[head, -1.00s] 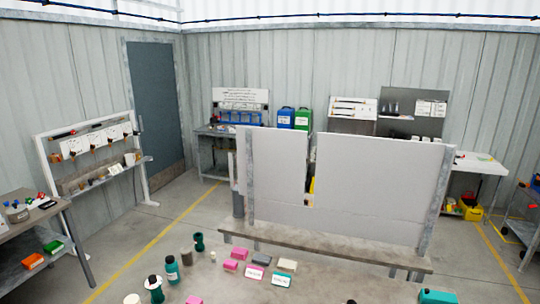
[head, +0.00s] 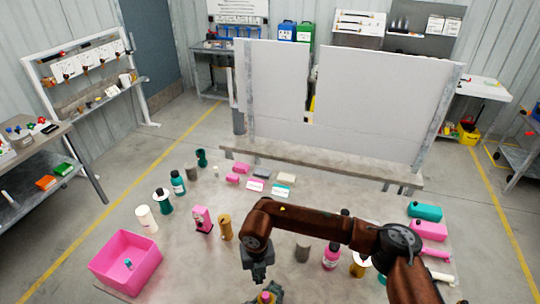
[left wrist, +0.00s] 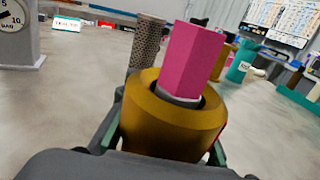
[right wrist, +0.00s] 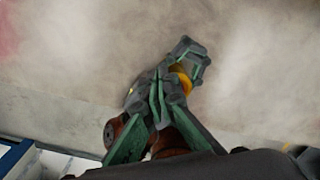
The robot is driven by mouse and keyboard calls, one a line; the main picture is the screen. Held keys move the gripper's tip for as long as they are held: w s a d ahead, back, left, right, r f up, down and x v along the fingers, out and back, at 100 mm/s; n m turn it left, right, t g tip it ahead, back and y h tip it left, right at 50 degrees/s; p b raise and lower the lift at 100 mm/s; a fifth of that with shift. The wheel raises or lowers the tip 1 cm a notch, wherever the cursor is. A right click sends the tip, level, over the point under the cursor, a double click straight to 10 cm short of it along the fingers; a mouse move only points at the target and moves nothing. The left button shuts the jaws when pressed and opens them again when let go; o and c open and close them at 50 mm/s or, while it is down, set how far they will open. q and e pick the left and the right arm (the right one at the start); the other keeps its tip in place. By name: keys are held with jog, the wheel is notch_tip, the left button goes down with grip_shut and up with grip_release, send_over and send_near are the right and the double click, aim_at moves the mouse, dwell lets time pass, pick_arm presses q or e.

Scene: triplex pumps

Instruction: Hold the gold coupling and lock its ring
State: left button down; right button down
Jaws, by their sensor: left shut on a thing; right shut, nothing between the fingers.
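The gold coupling (left wrist: 172,115) fills the middle of the left wrist view, a thick gold ring with a pink six-sided piece (left wrist: 194,58) rising from its bore. My left gripper (left wrist: 165,140) is shut around it, a green finger on each side. In the head view, my left gripper (head: 265,297) and the coupling show only at the bottom edge. My right gripper (head: 258,272) points down just above them. In the right wrist view, its green fingers (right wrist: 159,90) are shut and empty, overlapping the left gripper and a sliver of gold (right wrist: 182,78). Contact cannot be told.
A pink bin (head: 126,262) stands at the table's left front. Another gold fitting (head: 225,228) and a pink block (head: 203,219) stand left of my right arm. Teal and pink parts (head: 427,229) lie at the right. A grey panel (head: 380,100) rises behind the table.

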jog(key=shift+r, duration=0.4)
jog(key=d+f, duration=0.3)
jog(key=f, duration=0.3)
dwell(0.6)
jog(key=shift+s+f, duration=0.1)
jog(key=shift+s, duration=0.75)
dwell(0.9)
jog(key=shift+a, duration=0.3)
